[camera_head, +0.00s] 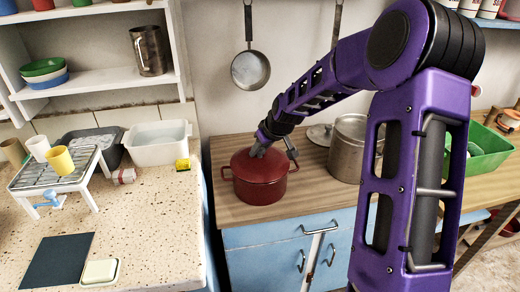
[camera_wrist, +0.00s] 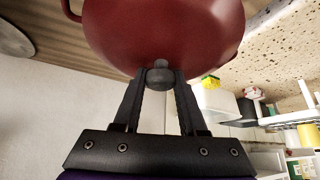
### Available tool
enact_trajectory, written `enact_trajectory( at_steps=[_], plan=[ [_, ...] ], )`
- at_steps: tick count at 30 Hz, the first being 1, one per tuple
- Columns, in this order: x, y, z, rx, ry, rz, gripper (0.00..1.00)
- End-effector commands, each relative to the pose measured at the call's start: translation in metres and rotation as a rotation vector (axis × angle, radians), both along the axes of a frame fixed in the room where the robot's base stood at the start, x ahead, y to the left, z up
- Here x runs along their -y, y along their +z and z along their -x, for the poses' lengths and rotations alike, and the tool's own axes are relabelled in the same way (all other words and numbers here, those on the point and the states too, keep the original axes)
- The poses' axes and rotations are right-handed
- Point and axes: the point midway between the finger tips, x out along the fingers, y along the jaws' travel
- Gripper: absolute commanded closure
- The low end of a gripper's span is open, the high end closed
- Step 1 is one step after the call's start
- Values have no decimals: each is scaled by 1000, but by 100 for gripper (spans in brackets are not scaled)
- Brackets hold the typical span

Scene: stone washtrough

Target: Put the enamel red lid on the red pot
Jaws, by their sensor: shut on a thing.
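The red pot (camera_head: 262,192) stands on the wooden counter, with a loop handle on each side. The red lid (camera_head: 243,163) covers its top, and in the head view I see no clear gap between lid and rim. My gripper (camera_head: 258,151) comes down onto the lid from above. In the wrist view my gripper (camera_wrist: 160,75) is shut on the dark round knob of the red lid (camera_wrist: 165,35). The lid's dome fills the upper middle of that view and hides most of the pot. Whether the lid bears fully on the rim, I cannot tell.
A steel pot (camera_head: 348,150) stands right of the red pot, with a grey lid (camera_head: 320,134) beside it. A green crate (camera_head: 488,150) is farther right. A frying pan (camera_head: 250,70) hangs on the wall behind. The wooden counter (camera_head: 228,226) is bare in front.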

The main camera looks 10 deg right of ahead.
Motion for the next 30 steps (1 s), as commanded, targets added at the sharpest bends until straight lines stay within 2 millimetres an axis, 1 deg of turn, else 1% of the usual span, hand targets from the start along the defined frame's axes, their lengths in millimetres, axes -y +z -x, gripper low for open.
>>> enact_trajectory(
  at_steps=[6,18,19,24,30],
  plan=[
    [0,-3,0,1,0,0,100],
    [0,-3,0,1,0,0,100],
    [0,-3,0,1,0,0,54],
    [0,-3,0,1,0,0,24],
    [0,-3,0,0,0,0,24]
  ],
)
